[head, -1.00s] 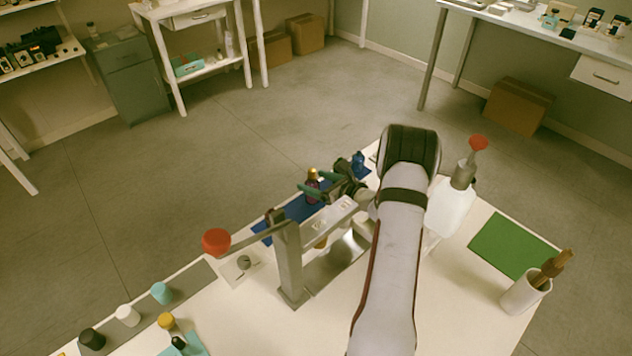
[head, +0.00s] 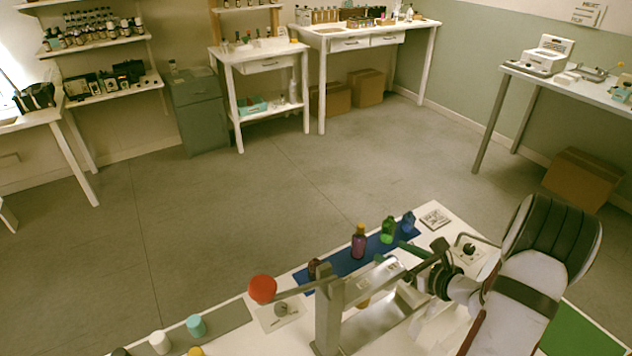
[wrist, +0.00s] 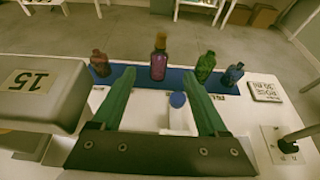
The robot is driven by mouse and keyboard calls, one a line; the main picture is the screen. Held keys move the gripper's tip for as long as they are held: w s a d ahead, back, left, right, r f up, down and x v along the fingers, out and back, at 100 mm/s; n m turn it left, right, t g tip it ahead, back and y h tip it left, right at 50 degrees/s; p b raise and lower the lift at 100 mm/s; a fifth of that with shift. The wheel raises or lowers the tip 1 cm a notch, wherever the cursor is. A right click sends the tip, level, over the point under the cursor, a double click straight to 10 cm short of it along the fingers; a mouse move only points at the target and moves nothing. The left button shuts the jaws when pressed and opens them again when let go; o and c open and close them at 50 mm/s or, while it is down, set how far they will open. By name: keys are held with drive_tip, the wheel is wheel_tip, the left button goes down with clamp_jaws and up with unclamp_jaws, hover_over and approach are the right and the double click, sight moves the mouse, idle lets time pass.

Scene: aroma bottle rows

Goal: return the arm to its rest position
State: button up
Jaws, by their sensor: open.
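My gripper (head: 398,253) is open and empty, its two green fingers spread apart. In the wrist view the gripper (wrist: 161,76) points at a row of bottles, short of them. A purple bottle (head: 358,243) with an orange-gold cap stands upright on the blue mat (head: 336,269), clear of the fingers; it also shows in the wrist view (wrist: 158,64). To its right stand a green bottle (head: 388,231) and a blue bottle (head: 408,223). A dark red bottle (wrist: 100,64) stands to its left, partly hidden by the metal stand in the head view.
A metal press-like stand (head: 328,315) with a red knob (head: 262,289) is close on the left of my gripper. A small switch box (head: 468,250) is near my wrist. Several caps stand on a grey strip (head: 226,318) at front left. Open floor lies beyond the table.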

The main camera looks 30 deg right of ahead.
wheel_tip(320, 180, up, 8)
drive_tip(key=a+n, duration=0.1)
drive_tip(key=n, duration=0.1)
drive_tip(key=w+a+r+n+g+y, duration=0.2)
drive_tip(key=a+n, duration=0.3)
drive_tip(key=a, duration=0.4)
drive_tip(key=w+a+r+n+g+y, duration=0.1)
drive_tip(key=w+a+r+n, duration=0.15)
drive_tip(key=a+n, duration=0.4)
drive_tip(key=w+a+r+n+g+y, duration=0.2)
drive_tip(key=w+a+n, duration=0.15)
drive_tip(key=a, duration=0.65)
drive_tip(key=s+a+r+n+g, duration=0.1)
drive_tip(key=s+a+r+n, duration=0.1)
drive_tip(key=a+n, duration=0.3)
drive_tip(key=s+a+r+n, duration=0.2)
drive_tip(key=s+a+n, duration=0.15)
drive_tip(key=a, duration=0.45)
drive_tip(key=s+a+f+n+g, duration=0.1)
drive_tip(key=s+n+g, duration=0.15)
drive_tip(key=s, duration=0.25)
drive_tip(key=s+a+f+n+g, duration=0.2)
drive_tip(key=s+n, duration=0.1)
drive_tip(key=s, duration=0.3)
drive_tip(key=s+d+f+g+h, duration=0.2)
drive_tip(key=s+d+f+g, duration=0.1)
drive_tip(key=s, duration=0.6)
drive_tip(key=shift+s+d+f+h, duration=0.15)
drive_tip(key=shift+d+f+h, duration=0.3)
drive_tip(key=shift+d, duration=0.6)
